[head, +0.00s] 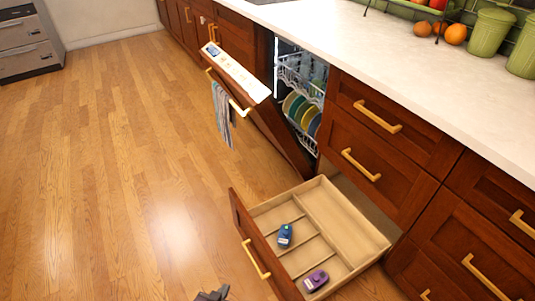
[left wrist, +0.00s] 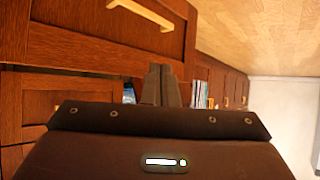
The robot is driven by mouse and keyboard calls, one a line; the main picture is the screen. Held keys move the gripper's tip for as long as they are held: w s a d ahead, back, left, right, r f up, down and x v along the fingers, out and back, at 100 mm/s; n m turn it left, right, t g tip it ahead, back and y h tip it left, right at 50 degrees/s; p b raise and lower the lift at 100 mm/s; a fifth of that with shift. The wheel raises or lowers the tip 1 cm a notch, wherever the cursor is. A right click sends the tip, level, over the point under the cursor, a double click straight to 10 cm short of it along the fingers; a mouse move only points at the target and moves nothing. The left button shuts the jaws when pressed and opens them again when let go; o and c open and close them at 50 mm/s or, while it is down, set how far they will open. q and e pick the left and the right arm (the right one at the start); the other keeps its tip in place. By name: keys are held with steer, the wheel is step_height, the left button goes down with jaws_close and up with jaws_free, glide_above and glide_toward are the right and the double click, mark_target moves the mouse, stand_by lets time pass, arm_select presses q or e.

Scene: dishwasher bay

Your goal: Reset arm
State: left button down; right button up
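My left gripper (head: 212,295) shows only as a small dark tip at the bottom edge of the head view, over the floor left of the open drawer. In the left wrist view its two fingers (left wrist: 161,84) lie side by side with no clear gap and nothing visible between them, so it is shut and empty. My right gripper is in neither view.
An open drawer (head: 344,216) juts out low, holding a blue item (head: 285,236) and a purple item (head: 316,281). The dishwasher door (head: 236,73) is partly open, with a towel (head: 223,112) on its handle. The wooden floor (head: 100,170) at left is clear.

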arm_select(q)
steer(key=s+a+f+g+y+p, duration=0.1)
steer(key=s+a+f+g+p, duration=0.1)
steer(key=s, duration=0.8)
steer(key=s+a+f+g+y+p, duration=0.1)
steer(key=s+a+f+g+p, duration=0.2)
steer(key=s, duration=0.7)
steer(key=s+a+f+g+y+p, duration=0.1)
steer(key=s+a+g+p, duration=0.3)
steer(key=s, duration=0.6)
steer(key=shift+s+a+f+n+g, duration=0.2)
steer(key=shift+s+f+n+g, duration=0.15)
steer(key=shift+f, duration=0.45)
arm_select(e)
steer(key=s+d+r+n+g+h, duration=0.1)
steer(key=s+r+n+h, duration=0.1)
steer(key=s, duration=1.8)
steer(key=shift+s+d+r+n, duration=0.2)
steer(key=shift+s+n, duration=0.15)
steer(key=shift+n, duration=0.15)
arm_select(q)
steer(key=shift+w, duration=0.1)
